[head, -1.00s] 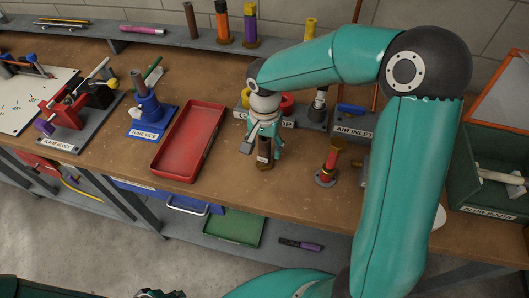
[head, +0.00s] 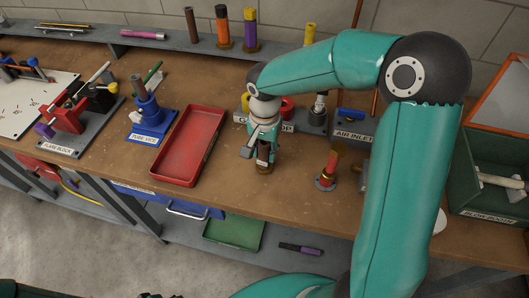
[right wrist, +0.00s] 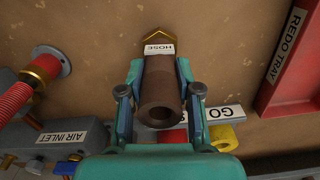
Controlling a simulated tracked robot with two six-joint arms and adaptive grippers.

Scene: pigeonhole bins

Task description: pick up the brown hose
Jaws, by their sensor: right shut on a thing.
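The brown hose (right wrist: 160,80) stands on the bench with a brass-coloured foot and a HOSE label, as the right wrist view shows. In the head view it is mostly hidden by my gripper, with its lower part (head: 265,156) showing. My right gripper (right wrist: 160,95) is shut on the hose, one finger on each side. In the head view the right gripper (head: 264,147) points down between the red tray and the air inlet. Only a dark sliver at the bottom edge may be my left gripper (head: 155,295), and its jaws cannot be made out.
A red tray (head: 222,116) lies just left of the hose. A GO/STOP block (head: 309,122) and the air inlet block (head: 352,130) stand behind and right. A short red hose (head: 329,167) stands to the right. Other tubes, including a brown one (head: 191,23), stand on the back shelf.

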